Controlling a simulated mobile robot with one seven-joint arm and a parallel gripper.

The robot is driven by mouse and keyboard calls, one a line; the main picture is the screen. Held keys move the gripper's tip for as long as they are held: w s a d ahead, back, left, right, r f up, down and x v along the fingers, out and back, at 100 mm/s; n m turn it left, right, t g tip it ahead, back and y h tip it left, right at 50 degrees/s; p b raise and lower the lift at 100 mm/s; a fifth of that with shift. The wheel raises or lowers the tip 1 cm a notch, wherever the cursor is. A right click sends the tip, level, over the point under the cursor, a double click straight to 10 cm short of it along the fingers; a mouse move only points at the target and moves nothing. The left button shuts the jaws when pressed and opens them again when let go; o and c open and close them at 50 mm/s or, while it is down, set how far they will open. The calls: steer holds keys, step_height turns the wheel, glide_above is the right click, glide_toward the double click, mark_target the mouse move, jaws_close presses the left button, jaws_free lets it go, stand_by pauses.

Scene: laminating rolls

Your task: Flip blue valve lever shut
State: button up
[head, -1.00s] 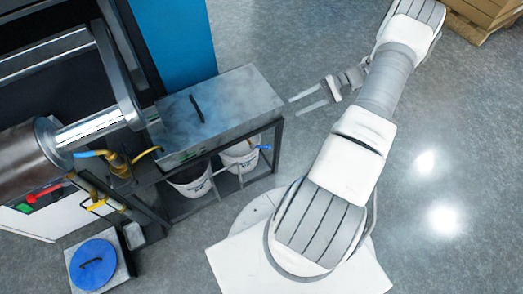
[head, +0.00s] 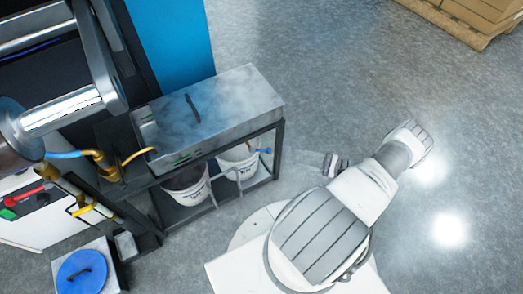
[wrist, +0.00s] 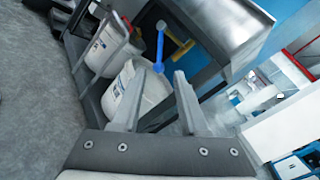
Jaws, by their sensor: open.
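The blue valve lever (head: 264,150) sticks out at the right side of the steel tank's stand, by the white buckets. In the wrist view the blue lever (wrist: 159,47) stands roughly upright, ahead of my fingertips and between them in the picture. My gripper (wrist: 157,74) is open and empty, its two fingers apart and pointing toward the lever, apparently not touching it. In the head view my gripper (head: 312,158) is right of the lever with a gap between; its fingertips are hard to make out.
A steel tank (head: 215,110) sits on a dark frame above white buckets (head: 186,184). A yellow bar (wrist: 180,46) is close behind the lever in the wrist view. A stacked pallet (head: 470,20) stands far off at top right. The grey floor on the right is clear.

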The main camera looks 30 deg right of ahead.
mark_target(263, 150)
steer(key=b+x, duration=0.1)
steer(key=x, duration=1.4)
steer(key=shift+d, duration=0.1)
jaws_close()
stand_by(0.8)
